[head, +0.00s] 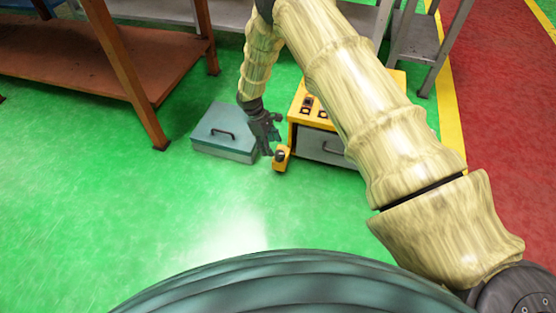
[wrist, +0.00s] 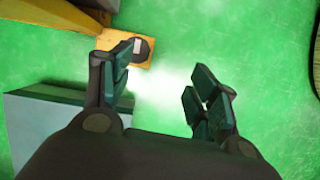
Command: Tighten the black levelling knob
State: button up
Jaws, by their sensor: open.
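The black levelling knob (wrist: 146,48) is a dark round disc with a light mark on a yellow bracket (wrist: 117,45) in the wrist view. Part of the knob is behind my left finger in that view. In the head view the knob (head: 281,156) sits on the yellow foot at the front left corner of the yellow machine (head: 292,128). My gripper (head: 270,140) hangs pointing down just left of and above the knob. In the wrist view my gripper (wrist: 165,80) has its fingers apart, with only green floor between them.
A grey-blue box with a handle (head: 222,131) stands on the floor left of the machine, close to my gripper. A brown bench (head: 130,75) is at the upper left. A grey frame (head: 425,45) stands at the upper right. The green floor in front is clear.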

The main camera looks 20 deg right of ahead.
aim_at(279, 153)
jog(key=w+r+b, duration=0.1)
jog(key=w+r, duration=0.1)
jog(key=w, duration=0.2)
jog(key=shift+n+h, duration=0.3)
jog(key=b+x, duration=0.4)
jog(key=x, duration=0.6)
jog(key=shift+s+d+f+b, duration=0.1)
jog(key=shift+d+f+b, duration=0.15)
jog(key=shift+f+b, duration=0.1)
jog(key=c, duration=1)
